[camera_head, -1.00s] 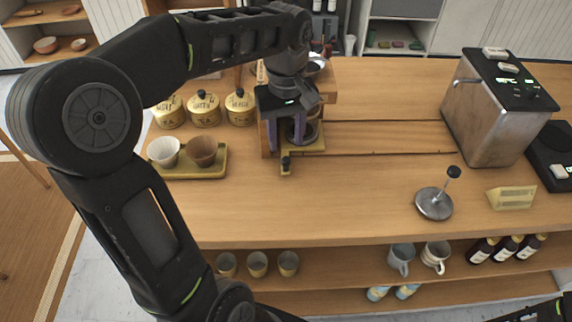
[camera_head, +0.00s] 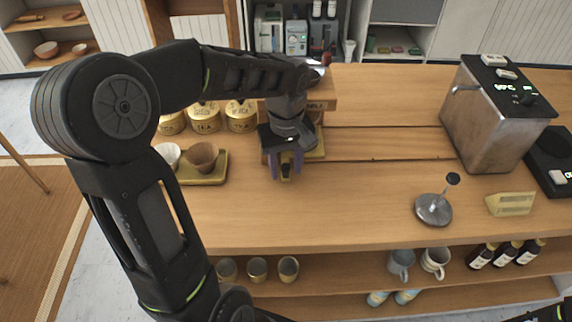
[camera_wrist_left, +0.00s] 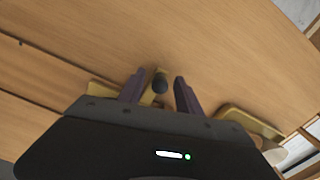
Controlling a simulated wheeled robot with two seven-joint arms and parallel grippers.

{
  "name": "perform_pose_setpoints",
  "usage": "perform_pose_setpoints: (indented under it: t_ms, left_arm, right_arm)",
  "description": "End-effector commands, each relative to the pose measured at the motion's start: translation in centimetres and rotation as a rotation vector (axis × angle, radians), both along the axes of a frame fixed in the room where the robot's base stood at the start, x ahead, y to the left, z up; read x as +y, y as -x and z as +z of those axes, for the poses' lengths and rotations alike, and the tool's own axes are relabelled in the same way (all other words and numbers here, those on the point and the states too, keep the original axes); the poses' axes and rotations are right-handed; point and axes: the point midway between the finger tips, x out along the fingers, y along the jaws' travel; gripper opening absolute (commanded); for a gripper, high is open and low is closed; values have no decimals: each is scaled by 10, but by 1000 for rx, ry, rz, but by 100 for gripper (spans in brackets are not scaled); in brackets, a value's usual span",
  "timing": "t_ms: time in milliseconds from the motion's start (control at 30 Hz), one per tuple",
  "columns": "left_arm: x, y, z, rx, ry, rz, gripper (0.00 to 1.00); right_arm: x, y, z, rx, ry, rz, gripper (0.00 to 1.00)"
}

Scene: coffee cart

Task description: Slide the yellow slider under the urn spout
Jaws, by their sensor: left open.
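The yellow slider (camera_head: 317,155) lies mostly hidden under my left arm, left of the middle of the counter. Its dark-tipped handle (camera_head: 286,171) points toward the front edge. In the left wrist view the handle knob (camera_wrist_left: 160,83) sits between the two purple fingers. My left gripper (camera_head: 286,164) is open, pointing down, with one finger on each side of the handle; I cannot tell whether either touches it. The steel urn (camera_head: 490,115) stands to the right, with its spout (camera_head: 464,88) on its left side. The slider is well left of the spout.
Two grooves (camera_head: 390,158) run along the counter from the slider toward the urn, with clear wood between. A yellow tray with cups (camera_head: 222,176) sits left of my gripper. A metal press plunger (camera_head: 433,208) and a yellow wedge (camera_head: 510,203) stand at the front right.

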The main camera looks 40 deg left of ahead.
Motion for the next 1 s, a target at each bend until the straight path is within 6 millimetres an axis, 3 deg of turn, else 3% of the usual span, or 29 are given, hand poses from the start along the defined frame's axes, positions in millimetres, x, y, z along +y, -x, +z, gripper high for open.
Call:
perform_pose_setpoints:
  t_ms: [233,733,1000]
  left_arm:
    - [0,0,-1,0,0,0,41]
    - [0,0,-1,0,0,0,0]
    - [0,0,-1,0,0,0,0]
  right_arm:
    - [0,0,0,0,0,0,36]
    - [0,0,0,0,0,0,36]
    - [0,0,0,0,0,0,36]
